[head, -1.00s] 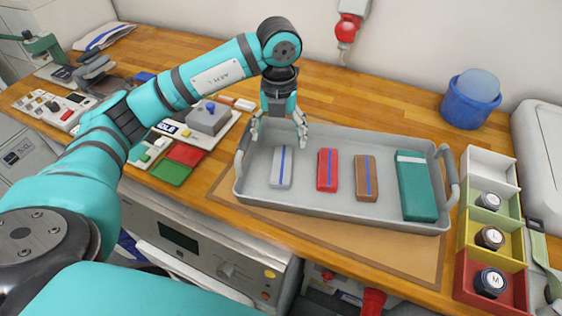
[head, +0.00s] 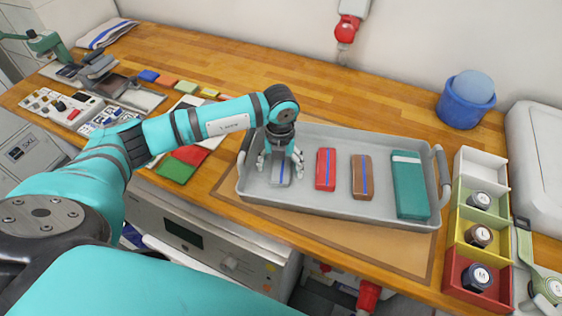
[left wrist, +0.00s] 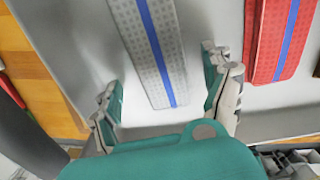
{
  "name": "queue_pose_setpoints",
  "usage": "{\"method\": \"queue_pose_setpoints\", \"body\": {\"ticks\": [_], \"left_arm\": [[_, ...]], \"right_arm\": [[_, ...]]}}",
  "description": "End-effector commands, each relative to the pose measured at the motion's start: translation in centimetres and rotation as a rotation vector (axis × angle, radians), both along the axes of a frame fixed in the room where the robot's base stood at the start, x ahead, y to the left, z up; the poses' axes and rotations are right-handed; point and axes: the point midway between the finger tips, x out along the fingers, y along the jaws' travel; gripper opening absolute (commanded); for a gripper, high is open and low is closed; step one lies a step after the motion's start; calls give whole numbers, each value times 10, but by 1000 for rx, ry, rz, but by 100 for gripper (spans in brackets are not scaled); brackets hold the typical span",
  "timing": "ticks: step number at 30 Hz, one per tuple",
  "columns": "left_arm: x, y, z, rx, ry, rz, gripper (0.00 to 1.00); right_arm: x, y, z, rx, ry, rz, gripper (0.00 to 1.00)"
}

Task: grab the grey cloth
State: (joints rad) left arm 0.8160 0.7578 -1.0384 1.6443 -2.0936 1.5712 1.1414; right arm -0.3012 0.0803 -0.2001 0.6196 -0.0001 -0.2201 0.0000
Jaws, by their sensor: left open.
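The grey cloth (head: 281,175), folded with a blue stripe, lies at the left end of the grey tray (head: 330,204). It also shows in the left wrist view (left wrist: 148,45), running up out of the top of the picture. My left gripper (head: 280,172) is open just above the cloth, with one finger to each side of it. In the left wrist view the open fingers (left wrist: 168,92) stand apart on both sides of the cloth's near end, and the cloth is not gripped. In the head view the gripper hides the cloth's far part. My right gripper is not in view.
To the right in the tray lie a red cloth (head: 325,170), a brown cloth (head: 361,177) and a teal folded item (head: 409,185). The tray's wall is close on the left. A blue bin (head: 465,101) and coloured compartments (head: 483,227) stand at the right.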

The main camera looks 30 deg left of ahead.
Motion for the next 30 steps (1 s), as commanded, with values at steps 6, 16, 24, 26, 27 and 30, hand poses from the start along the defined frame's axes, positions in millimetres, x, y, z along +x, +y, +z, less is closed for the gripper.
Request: {"method": "queue_pose_setpoints", "body": {"ticks": [6, 16, 24, 26, 27, 30], "left_arm": [[0, 0, 0, 0, 0, -1, 71], [0, 0, 0, 0, 0, -1, 28], [0, 0, 1, -1, 0, -1, 22], [1, 0, 5, -1, -1, -1, 22], [1, 0, 8, -1, -3, -2, 22], [1, -1, 23, -1, -6, -3, 22]], "right_arm": [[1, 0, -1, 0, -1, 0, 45], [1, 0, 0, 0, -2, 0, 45], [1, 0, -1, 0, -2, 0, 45], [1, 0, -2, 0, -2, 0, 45], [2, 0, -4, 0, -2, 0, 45], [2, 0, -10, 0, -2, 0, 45]]}}
